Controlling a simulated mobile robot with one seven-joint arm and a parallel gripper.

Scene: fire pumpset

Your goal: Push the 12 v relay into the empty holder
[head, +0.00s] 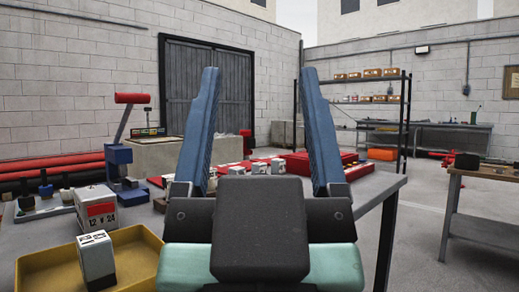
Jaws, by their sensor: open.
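My gripper (259,75) is in the middle of the head view, its two blue fingers wide apart with nothing between them. A larger white box with a red panel and the print "12" and "24" (97,209) stands just behind the tray. I cannot tell which block is the 12 V relay. Several small pale blocks (260,167) sit among red parts beyond my gripper. No empty holder can be made out; my gripper hides part of the table.
A blue stand with a red-topped lever (118,160) rises at the left, beside small dark-topped parts (46,190). Red pipes (50,165) run along the wall. A shelf rack (405,120) and a workbench (490,180) stand at the right, with open floor between.

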